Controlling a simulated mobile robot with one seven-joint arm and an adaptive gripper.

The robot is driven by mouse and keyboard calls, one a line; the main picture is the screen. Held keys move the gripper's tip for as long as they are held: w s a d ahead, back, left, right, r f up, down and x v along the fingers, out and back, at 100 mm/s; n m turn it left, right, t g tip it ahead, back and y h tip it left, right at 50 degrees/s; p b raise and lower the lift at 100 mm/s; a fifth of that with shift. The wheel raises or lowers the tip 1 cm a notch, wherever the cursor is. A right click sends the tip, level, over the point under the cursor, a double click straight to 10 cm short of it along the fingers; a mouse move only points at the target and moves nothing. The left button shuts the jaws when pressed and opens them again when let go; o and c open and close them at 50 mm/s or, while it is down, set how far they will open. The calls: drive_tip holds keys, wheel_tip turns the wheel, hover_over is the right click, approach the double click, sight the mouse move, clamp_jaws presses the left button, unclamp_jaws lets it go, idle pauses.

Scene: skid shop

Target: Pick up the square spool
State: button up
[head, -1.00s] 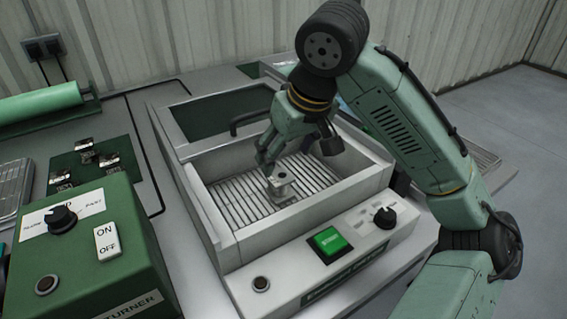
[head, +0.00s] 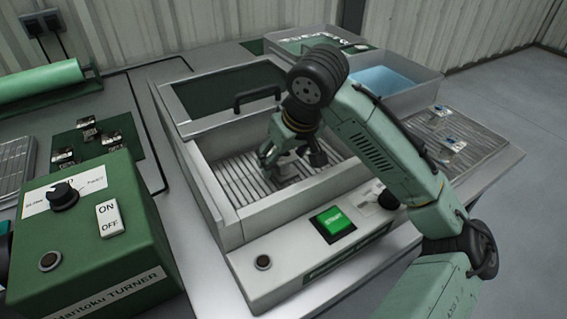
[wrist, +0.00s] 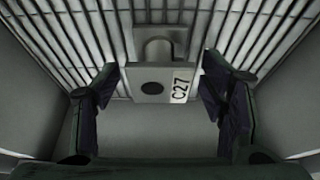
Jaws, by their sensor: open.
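The square spool (wrist: 150,70) is a small grey piece with a square flange, a dark round hole and a white label reading C27. It stands on the slatted floor of the open machine's basin. In the wrist view it lies between and a little beyond the fingertips of my gripper (wrist: 160,88), with clear space to each finger. In the head view my gripper (head: 291,160) reaches down into the basin, its fingers open, and the spool (head: 285,181) is mostly hidden behind them.
Basin walls (head: 215,200) surround the gripper closely. The machine's lid (head: 225,95) with its handle is behind. A green start button (head: 333,224) sits on the front panel. A blue-filled tray (head: 385,80) and a wire rack (head: 465,140) stand to the right. A green turner box (head: 95,240) is at left.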

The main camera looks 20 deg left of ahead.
drive_tip(key=shift+f, duration=0.1)
clamp_jaws()
idle(0.8)
